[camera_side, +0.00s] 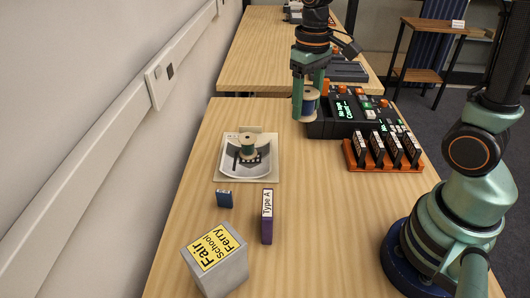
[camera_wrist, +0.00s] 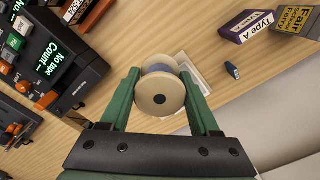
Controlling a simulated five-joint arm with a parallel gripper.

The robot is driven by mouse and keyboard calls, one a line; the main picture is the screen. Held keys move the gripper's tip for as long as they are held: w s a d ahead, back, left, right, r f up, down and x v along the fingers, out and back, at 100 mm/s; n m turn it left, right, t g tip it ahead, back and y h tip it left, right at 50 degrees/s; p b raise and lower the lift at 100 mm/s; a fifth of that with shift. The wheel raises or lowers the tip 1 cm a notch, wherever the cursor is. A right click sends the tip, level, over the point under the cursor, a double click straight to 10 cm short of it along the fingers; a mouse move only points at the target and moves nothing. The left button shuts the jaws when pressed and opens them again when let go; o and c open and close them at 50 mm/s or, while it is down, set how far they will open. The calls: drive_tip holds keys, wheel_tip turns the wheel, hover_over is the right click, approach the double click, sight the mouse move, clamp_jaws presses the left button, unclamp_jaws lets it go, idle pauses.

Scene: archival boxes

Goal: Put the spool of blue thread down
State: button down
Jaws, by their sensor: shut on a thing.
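The spool of blue thread (camera_side: 311,103) has pale wooden flanges. My gripper (camera_side: 304,112) is shut on it at the far part of the table, beside the left end of the black console. In the wrist view the spool (camera_wrist: 160,92) sits between the two green fingers (camera_wrist: 160,74), one flange facing the camera; its blue-violet thread shows above that flange. I cannot tell if the spool clears the tabletop.
The black console (camera_side: 322,129) and an orange rack (camera_side: 385,164) of cartridges are at right. A blue piece (camera_side: 224,198), purple box (camera_side: 267,228) and grey box (camera_side: 222,275) stand nearer.

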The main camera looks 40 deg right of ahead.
drive_tip(key=w+d+r, duration=0.2)
drive_tip(key=w+d, duration=0.4)
drive_tip(key=w, duration=0.4)
hover_over(287, 128)
wheel_tip(287, 128, down, 20)
drive_tip(key=shift+d+r, duration=0.1)
drive_tip(key=shift+d, duration=0.05)
drive_tip(key=c, duration=0.5)
unclamp_jaws()
drive_tip(key=shift+f, duration=0.25)
drive_tip(key=shift+c, duration=0.2)
drive_tip(key=o, duration=0.4)
drive_tip(key=shift+r, duration=0.15)
